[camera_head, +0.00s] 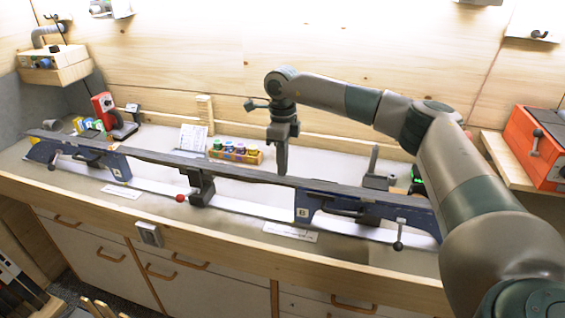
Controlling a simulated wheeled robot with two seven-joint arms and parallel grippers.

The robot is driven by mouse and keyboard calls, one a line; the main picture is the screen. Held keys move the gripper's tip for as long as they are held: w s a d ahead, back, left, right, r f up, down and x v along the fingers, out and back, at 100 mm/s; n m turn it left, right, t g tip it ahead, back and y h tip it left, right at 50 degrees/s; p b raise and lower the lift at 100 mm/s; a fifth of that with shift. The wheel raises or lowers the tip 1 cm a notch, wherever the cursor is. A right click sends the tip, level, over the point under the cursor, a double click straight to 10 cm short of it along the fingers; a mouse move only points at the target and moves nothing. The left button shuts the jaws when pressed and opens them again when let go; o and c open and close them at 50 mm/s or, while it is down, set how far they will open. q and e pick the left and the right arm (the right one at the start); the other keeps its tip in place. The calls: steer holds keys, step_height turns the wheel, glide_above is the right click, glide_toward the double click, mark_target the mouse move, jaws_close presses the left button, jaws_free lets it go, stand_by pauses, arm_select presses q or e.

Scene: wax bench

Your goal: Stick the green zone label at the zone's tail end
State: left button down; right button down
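A long dark ski (225,169) lies base up across blue bench supports (330,207) and a dark middle vise (201,187). My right gripper (282,172) points down at the ski's middle, close to its far edge. It is seen side-on, so I cannot tell whether its fingers are apart, hold anything, or touch the ski. My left gripper is not in view. I cannot make out a green zone label for certain. Small green spots show among items at the bench's left end (98,125) and behind the ski at the right (416,173).
A wooden rack of coloured wax blocks (236,151) and a white sheet (192,138) stand behind the ski. A red iron-like tool (106,108) is at the back left. An orange box (541,148) sits on the right shelf. A dark upright holder (374,171) stands behind the ski.

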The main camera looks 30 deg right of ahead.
steer(key=shift+f+b, duration=0.35)
steer(key=shift+f, duration=0.55)
steer(key=shift+s+f+b, duration=0.1)
steer(key=shift+f+b, duration=0.35)
steer(key=shift+f, duration=0.2)
stand_by(2.0)
steer(key=c, duration=2)
jaws_free()
steer(key=shift+a, duration=0.1)
steer(key=o, duration=0.4)
steer(key=shift+r, duration=0.2)
